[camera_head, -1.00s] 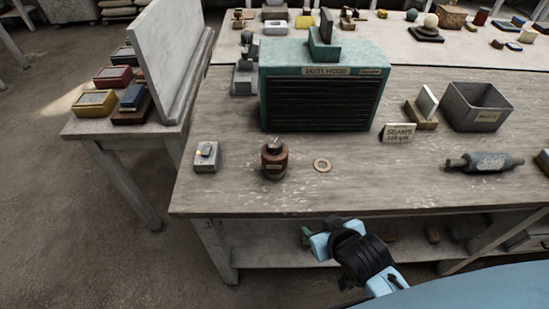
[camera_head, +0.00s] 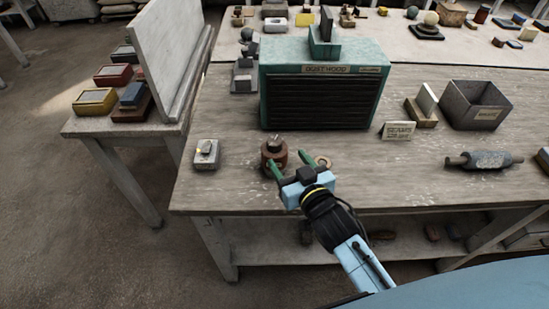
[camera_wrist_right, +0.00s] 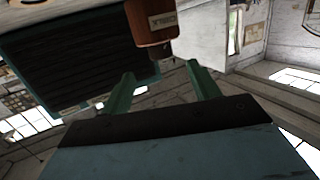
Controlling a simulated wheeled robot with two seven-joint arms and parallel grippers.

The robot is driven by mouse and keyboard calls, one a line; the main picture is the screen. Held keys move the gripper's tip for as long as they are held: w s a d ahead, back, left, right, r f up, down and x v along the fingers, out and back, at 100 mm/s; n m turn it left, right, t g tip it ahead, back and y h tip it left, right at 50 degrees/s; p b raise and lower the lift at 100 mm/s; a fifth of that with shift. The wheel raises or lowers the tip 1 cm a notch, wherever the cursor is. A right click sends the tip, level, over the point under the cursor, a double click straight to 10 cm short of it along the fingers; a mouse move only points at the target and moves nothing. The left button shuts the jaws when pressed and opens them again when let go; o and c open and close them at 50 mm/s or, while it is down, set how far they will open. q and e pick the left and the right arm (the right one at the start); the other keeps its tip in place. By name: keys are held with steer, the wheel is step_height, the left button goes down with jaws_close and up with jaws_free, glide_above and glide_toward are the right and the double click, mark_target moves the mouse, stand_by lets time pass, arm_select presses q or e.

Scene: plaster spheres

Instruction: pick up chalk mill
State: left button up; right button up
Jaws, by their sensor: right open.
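The chalk mill (camera_head: 273,153), a small reddish-brown cylinder with a metal top, stands upright near the front edge of the bench. In the right wrist view its brown body with a pale label (camera_wrist_right: 163,20) shows at the top, ahead of the fingers. My right gripper (camera_head: 290,163) is open, with green fingers, just in front and to the right of the mill. In the head view its left finger overlaps the mill's lower part; I cannot tell whether they touch. In the right wrist view nothing is between the fingertips (camera_wrist_right: 160,73). My left gripper is not in view.
A brass-coloured ring (camera_head: 323,161) lies right of the mill, close to the right finger. A small grey block (camera_head: 206,155) sits to the left. The teal dust hood (camera_head: 320,90) stands behind. A roller (camera_head: 484,160) and grey bin (camera_head: 477,107) are at the right.

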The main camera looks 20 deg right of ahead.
mark_target(278, 149)
steer(key=w, duration=0.3)
steer(key=w+f, duration=0.1)
steer(key=w, duration=0.1)
steer(key=w+a+f, duration=0.1)
steer(key=w, duration=0.2)
steer(key=shift+w+a+b, duration=0.1)
steer(key=shift+w+b, duration=0.2)
steer(key=shift+w, duration=0.05)
jaws_close()
